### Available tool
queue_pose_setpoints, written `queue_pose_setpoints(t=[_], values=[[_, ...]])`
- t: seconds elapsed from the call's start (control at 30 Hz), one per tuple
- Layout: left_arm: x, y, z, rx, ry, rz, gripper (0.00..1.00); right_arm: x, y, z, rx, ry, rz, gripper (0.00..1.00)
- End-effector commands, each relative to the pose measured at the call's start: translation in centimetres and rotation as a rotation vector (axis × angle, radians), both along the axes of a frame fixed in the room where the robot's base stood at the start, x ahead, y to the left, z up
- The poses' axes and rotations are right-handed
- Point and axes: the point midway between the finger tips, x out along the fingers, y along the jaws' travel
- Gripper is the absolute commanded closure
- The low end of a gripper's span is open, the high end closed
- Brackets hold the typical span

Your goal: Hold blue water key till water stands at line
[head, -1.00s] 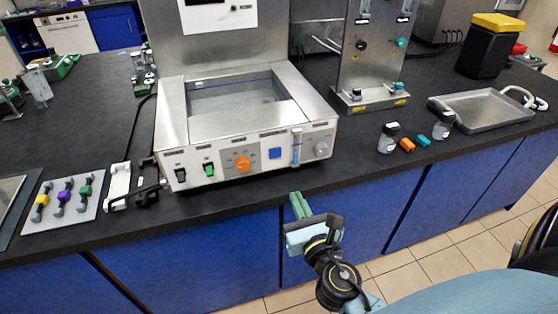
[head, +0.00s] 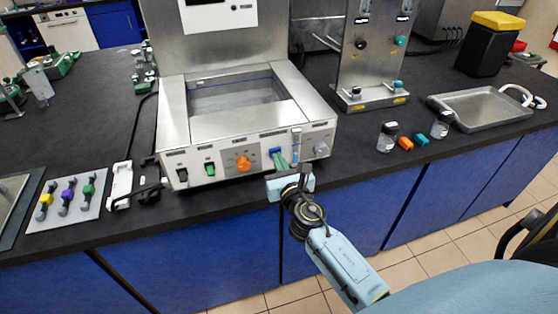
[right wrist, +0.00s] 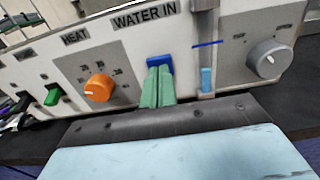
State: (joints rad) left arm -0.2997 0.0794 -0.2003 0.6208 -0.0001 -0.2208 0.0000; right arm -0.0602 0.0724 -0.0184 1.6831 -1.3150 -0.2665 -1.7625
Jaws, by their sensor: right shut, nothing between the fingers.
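The blue water key (right wrist: 160,60) sits under the "WATER IN" label on the front panel of the steel bath (head: 200,130). My right gripper (right wrist: 157,72) is shut and empty. Its green fingertips are at the key and cover its lower part; I cannot tell whether they press it. In the head view the right gripper (head: 276,153) is also at the panel. The sight tube (right wrist: 206,25) stands just right of the key, with a dark blue line (right wrist: 208,44) across it. Light blue water (right wrist: 206,79) shows low in the tube, below the line. My left gripper is not in view.
An orange knob (right wrist: 98,88) and a green switch (right wrist: 53,95) are left of the key. A grey knob (right wrist: 268,58) is right of the tube. A steel tray (head: 485,106) and small jars (head: 387,138) stand further right on the black bench.

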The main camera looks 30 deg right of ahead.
Motion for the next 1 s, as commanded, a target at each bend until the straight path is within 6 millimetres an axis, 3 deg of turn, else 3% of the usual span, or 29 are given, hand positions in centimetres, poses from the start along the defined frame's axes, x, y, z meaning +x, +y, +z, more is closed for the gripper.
queue_pose_setpoints(t=[0.37, 0.6, 1.0], values=[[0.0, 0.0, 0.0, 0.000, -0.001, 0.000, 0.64, 0.2, -0.1, 0.0, 0.000, 0.000, 0.000, 1.00], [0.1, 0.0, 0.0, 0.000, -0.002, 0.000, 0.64, 2.0, -0.6, 0.1, -0.001, -0.002, -0.001, 1.00], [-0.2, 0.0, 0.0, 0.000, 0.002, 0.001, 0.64, 2.1, -0.7, 0.4, -0.002, -0.007, -0.004, 1.00]])
